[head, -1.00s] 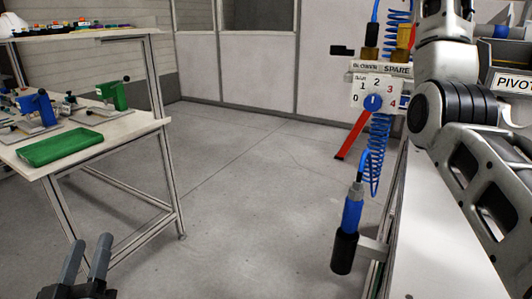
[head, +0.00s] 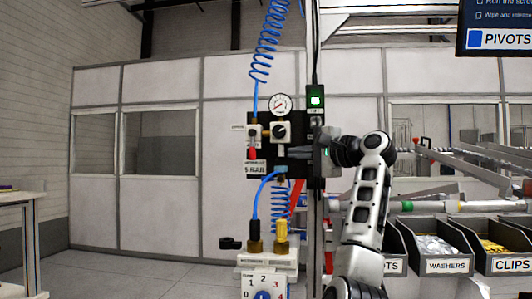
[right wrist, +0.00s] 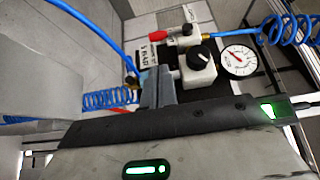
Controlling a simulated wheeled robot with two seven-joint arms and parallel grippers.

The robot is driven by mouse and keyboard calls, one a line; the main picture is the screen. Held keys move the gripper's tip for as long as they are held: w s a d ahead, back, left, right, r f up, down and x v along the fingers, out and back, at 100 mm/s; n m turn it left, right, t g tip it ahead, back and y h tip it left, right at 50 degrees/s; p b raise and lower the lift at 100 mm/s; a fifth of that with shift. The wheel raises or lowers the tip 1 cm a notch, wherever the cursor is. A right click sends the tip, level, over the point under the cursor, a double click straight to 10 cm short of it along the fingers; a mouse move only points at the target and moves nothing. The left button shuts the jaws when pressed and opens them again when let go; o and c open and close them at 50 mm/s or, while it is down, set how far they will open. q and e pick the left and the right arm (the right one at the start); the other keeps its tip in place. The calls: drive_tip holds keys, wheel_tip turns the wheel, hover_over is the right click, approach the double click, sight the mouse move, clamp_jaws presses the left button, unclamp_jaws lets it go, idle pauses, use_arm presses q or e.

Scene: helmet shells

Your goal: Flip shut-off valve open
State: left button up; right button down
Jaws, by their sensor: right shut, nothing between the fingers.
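A shut-off valve with a red handle (head: 252,153) sits at the left of a black air panel (head: 270,172). Its handle hangs down below a brass fitting (head: 253,133). In the right wrist view the red handle (right wrist: 164,39) lies beside the black knob (right wrist: 199,66). My right gripper (head: 289,153) is shut and empty in front of the panel, to the right of the red handle. Its fingertips (right wrist: 158,75) look apart from the handle; whether they touch the panel I cannot tell. My left gripper is not in view.
A pressure gauge (head: 281,104) tops the panel, with a blue coiled hose (head: 266,45) above. A green-lit box (head: 316,97) is on the post at right. A selector block (head: 264,284) stands below. Labelled bins (head: 447,266) are at right.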

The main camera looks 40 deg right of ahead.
sight(252, 147)
use_arm(q)
drive_tip(key=p, duration=0.2)
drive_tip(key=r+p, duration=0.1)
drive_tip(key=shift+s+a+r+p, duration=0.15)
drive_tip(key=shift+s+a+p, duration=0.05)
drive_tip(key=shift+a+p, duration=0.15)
use_arm(e)
drive_tip(key=w, duration=1)
drive_tip(key=shift+a, duration=0.45)
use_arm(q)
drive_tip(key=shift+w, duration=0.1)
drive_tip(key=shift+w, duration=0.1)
use_arm(e)
drive_tip(key=shift+d, duration=0.1)
